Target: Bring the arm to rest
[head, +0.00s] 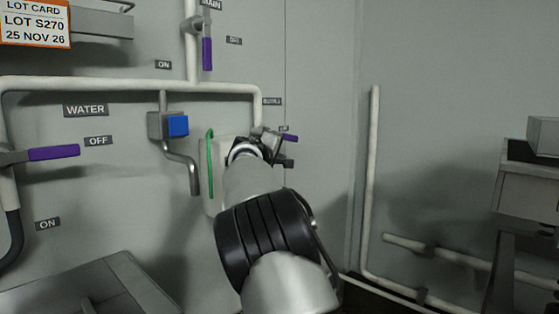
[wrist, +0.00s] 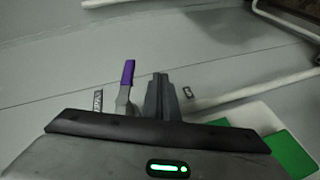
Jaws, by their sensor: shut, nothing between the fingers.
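My arm reaches from the bottom middle of the head view toward the grey wall. My gripper (head: 284,163) is at its far end, partly hidden behind the wrist, close to a small valve with a purple handle (head: 289,138). In the wrist view my gripper (wrist: 160,80) has its grey fingers together, with nothing between them. The purple handle (wrist: 128,73) stands just left of the fingers there, with a visible gap between them in the picture. I cannot tell the distance in depth.
Left on the wall are a purple WATER valve handle (head: 54,153) and a blue-fronted box (head: 178,126). A purple handle (head: 207,54) hangs at the top. A white pipe (head: 371,180) stands right; the wall between is bare.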

